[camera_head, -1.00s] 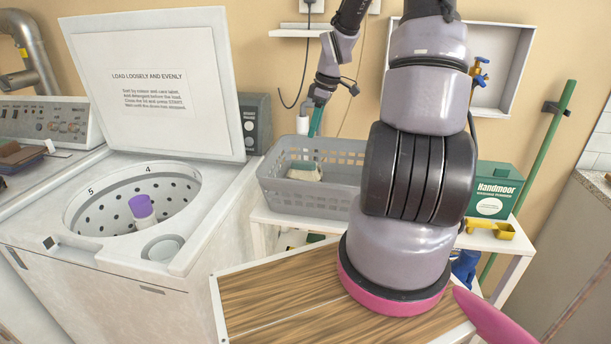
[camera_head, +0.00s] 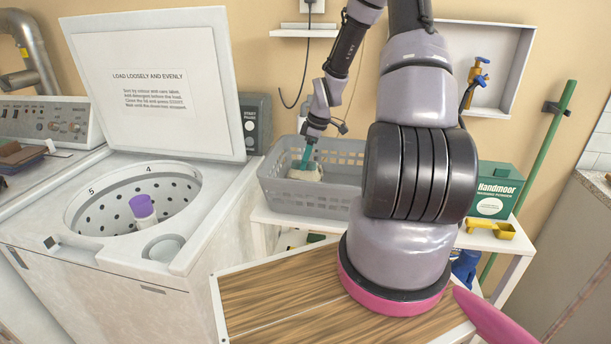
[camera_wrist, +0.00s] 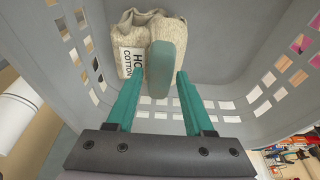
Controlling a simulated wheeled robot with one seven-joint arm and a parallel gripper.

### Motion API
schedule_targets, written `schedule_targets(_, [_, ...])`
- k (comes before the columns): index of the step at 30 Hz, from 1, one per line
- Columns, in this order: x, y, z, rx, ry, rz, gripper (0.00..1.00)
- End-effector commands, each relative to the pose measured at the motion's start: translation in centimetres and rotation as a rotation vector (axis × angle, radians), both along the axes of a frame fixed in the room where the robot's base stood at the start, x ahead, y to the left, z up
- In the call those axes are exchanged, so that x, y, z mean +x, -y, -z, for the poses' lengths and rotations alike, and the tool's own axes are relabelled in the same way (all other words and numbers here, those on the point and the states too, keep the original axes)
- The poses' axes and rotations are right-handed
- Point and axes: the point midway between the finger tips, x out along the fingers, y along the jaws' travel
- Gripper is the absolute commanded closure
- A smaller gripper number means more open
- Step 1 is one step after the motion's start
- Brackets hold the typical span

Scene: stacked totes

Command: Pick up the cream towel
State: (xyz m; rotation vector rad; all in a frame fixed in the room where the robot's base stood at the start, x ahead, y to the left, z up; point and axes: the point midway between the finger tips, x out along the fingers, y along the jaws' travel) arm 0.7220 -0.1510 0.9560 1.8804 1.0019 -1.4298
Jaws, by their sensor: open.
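The cream towel (camera_head: 304,174) sits in the grey laundry basket (camera_head: 325,205). In the wrist view the towel (camera_wrist: 133,38) lies bunched against the basket's inner side, with a white printed label facing me. A teal-green rounded block (camera_wrist: 168,62) lies in front of the towel and hides part of it; whether it rests on the towel is unclear. My gripper (camera_head: 306,162) is down inside the basket at the towel. Its teal fingers in the wrist view (camera_wrist: 160,76) are open, one on each side of the green block. I cannot tell whether they touch anything.
The basket's slotted walls (camera_wrist: 255,75) surround my gripper. An open-lidded washing machine (camera_head: 190,245) with a purple-topped agitator stands left. A green Handmoor box (camera_head: 493,188) and a yellow scoop (camera_head: 491,227) are right of the basket. A wooden top (camera_head: 280,300) is clear in front.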

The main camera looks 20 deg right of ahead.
Motion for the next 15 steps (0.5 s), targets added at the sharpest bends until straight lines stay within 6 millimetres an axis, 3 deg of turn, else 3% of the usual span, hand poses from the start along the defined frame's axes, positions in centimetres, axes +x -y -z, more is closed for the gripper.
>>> schedule_targets(10, [0.17,-0.22,0.91,-0.001,0.001,0.0,0.47])
schedule_targets(14, [0.17,-0.2,0.9,-0.001,0.001,0.0,0.97])
schedule_targets(15, [0.17,-0.2,0.89,-0.001,0.001,0.0,1.0])
